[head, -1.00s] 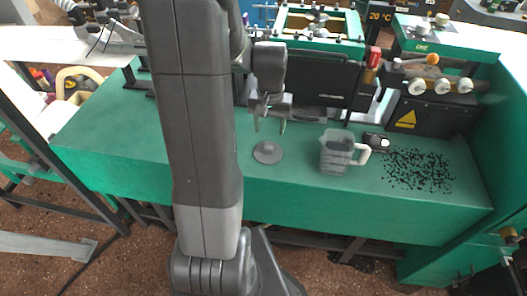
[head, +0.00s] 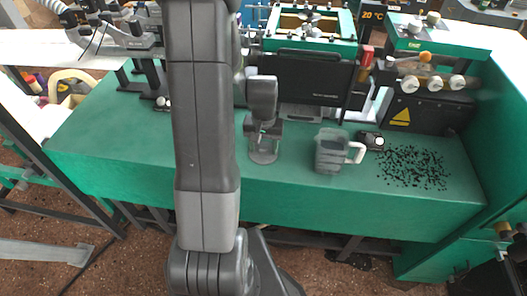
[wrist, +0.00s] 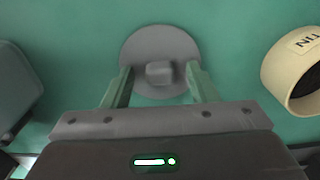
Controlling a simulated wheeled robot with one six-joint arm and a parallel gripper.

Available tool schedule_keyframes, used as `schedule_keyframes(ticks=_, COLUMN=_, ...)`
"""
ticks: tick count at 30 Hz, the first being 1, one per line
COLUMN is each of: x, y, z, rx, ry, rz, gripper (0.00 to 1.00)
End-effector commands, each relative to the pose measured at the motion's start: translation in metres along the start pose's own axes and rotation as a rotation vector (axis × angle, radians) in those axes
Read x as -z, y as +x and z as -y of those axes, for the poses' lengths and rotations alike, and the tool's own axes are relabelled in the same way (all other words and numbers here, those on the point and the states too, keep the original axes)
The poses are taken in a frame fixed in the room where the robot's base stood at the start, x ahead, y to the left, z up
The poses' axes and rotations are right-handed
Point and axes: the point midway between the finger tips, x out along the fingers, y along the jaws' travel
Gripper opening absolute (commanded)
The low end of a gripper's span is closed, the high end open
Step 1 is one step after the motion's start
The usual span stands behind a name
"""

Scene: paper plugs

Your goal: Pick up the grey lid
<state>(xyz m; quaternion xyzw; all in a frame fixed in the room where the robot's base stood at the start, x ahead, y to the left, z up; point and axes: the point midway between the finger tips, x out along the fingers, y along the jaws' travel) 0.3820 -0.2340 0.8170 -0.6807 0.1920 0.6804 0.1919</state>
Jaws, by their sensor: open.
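The grey lid (wrist: 160,48) is a flat round disc with a small block-shaped knob in its middle, lying on the green bench. In the head view the lid (head: 263,157) is partly hidden behind my gripper (head: 263,148). In the wrist view my gripper (wrist: 160,88) is open, with one finger on each side of the knob and clear space between finger and knob on both sides. The fingertips are low over the lid; I cannot tell whether they touch it.
A clear grey jug (head: 331,152) with a pale handle stands right of the lid. Small black bits (head: 413,167) are scattered farther right. A cream ring-shaped item (wrist: 292,75) shows at the wrist view's right. Dark machinery (head: 305,78) stands behind; the bench front is clear.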

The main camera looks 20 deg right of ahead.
Motion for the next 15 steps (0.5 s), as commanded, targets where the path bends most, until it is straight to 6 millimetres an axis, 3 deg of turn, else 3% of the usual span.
schedule_keyframes(ticks=2, x=0.0, y=-0.0001, z=0.0, rx=0.0, ry=0.0, rz=0.0, gripper=0.49)
schedule_keyframes(ticks=9, x=-0.0001, y=-0.0003, z=0.0, rx=0.0, ry=0.0, rz=0.0, gripper=0.05)
schedule_keyframes(ticks=15, x=-0.0001, y=-0.0003, z=0.0, rx=0.0, ry=0.0, rz=0.0, gripper=0.05)
